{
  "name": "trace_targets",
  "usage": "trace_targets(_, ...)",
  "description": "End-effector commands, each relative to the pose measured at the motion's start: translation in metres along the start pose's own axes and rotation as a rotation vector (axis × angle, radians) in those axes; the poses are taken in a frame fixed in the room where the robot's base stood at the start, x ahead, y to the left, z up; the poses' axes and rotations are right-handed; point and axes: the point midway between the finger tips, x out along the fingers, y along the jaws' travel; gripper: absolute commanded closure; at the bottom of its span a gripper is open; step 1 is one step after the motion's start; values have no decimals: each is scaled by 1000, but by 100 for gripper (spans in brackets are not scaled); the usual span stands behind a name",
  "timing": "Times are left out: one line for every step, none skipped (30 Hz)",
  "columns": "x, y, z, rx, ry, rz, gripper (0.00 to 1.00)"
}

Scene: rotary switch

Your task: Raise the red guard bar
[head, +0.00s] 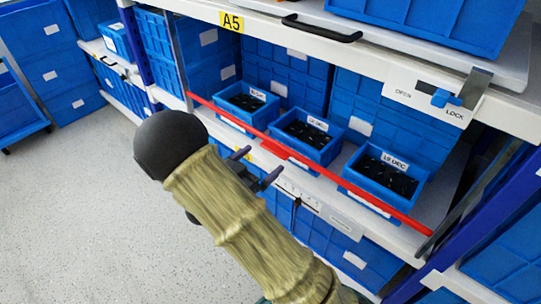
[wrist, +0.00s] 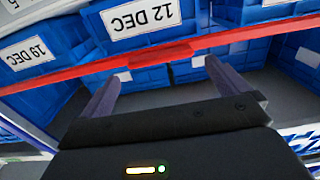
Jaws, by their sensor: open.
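The red guard bar (head: 285,152) runs slantwise across the front of a shelf of small blue bins. It has a thicker middle part. In the wrist view the bar (wrist: 160,57) crosses the picture, with the thicker part between and just beyond my fingertips. My gripper (head: 257,167) is open and empty, in front of the bar near its middle. In the wrist view both fingers of my gripper (wrist: 161,72) point at the bar; I cannot tell whether they touch it. A blue switch knob (head: 443,97) sits on a white plate marked OPEN and LOCK, at the upper right.
Behind the bar stand three labelled blue bins: left (head: 246,102), middle (head: 306,134) and right (head: 386,177). The shelf above has a black handle (head: 322,29) and an A5 label (head: 231,21). Blue crates fill the shelves below. Grey floor (head: 90,210) is clear at left.

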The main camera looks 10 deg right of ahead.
Motion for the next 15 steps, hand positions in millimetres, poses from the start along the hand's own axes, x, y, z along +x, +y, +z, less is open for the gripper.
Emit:
trace_targets(10,1,2,2,0,4,0)
trace_targets(16,1,2,1,0,4,0)
trace_targets(22,1,2,1,0,4,0)
trace_targets(27,1,2,2,1,3,0)
trace_targets(31,1,2,2,0,4,0)
trace_targets(36,0,2,2,0,3,0)
trace_targets(39,0,1,2,0,2,0)
trace_targets(42,0,1,2,0,2,0)
trace_targets(45,0,1,2,0,2,0)
trace_targets(47,0,1,1,0,2,0)
trace_targets(48,0,0,1,0,1,0)
trace_targets(49,0,0,1,0,0,0)
trace_targets(49,0,0,1,0,0,0)
trace_targets(50,0,0,1,0,0,0)
trace_targets(50,0,0,1,0,-1,0)
